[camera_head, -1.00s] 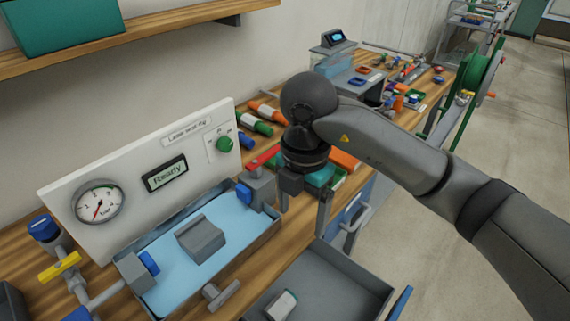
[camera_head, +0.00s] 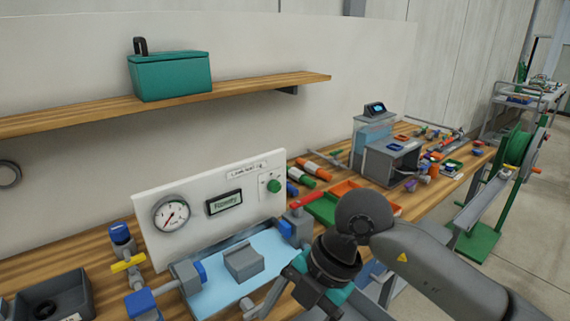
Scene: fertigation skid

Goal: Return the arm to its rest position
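My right arm comes in from the right, with a dark rounded wrist. Its gripper (camera_head: 308,298) is at the bottom of the view, right of the light-blue basin and in front of the bench edge. Its fingers look spread apart, with nothing seen between them, though the tips are partly hidden or cut off by the frame. My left arm and gripper are not in view.
A green tray (camera_head: 322,208) and a grey machine (camera_head: 390,160) are further right. A shelf (camera_head: 230,92) bears a teal box (camera_head: 170,76).

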